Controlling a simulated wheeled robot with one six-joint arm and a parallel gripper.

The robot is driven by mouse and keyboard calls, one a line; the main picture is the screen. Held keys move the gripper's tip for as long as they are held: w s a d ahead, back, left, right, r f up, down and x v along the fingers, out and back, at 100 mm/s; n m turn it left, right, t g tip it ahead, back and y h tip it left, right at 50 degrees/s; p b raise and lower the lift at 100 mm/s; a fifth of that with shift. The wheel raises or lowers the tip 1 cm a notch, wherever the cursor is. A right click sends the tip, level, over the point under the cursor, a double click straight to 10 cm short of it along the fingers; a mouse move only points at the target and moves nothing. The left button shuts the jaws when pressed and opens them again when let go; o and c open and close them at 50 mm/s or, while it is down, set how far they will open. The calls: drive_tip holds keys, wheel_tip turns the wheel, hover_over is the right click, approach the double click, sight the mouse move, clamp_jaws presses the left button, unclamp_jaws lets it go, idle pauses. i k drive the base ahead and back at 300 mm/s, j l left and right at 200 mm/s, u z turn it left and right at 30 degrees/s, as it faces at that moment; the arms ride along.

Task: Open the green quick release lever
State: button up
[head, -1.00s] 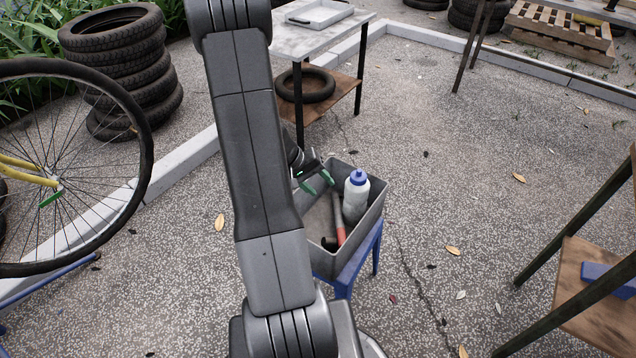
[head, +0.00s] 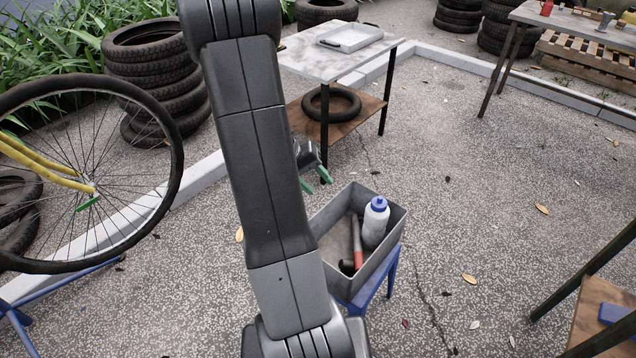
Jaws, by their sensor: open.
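The green quick release lever (head: 88,203) shows at the hub of a bicycle wheel (head: 150,215) at the left. The wheel is held by a yellow fork (head: 45,168). The lever lies slanted just below the hub; I cannot tell how far it is swung. My gripper (head: 316,181) has green fingertips and is open and empty. It is well to the right of the wheel, beside the grey bin, with my arm partly hiding it.
A grey bin (head: 393,243) on a blue stool (head: 375,282) holds a white bottle (head: 375,222) and a red-handled tool (head: 357,245). A table (head: 310,62) stands behind. Stacked tyres (head: 165,75) are behind the wheel. Open paving lies to the right.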

sight(97, 197)
drive_tip(key=u, duration=2.8)
drive_tip(key=i+l+z, duration=0.15)
drive_tip(key=i, duration=0.35)
drive_tip(key=i+l+z, duration=0.1)
drive_tip(key=i, duration=0.35)
drive_tip(key=l, duration=0.1)
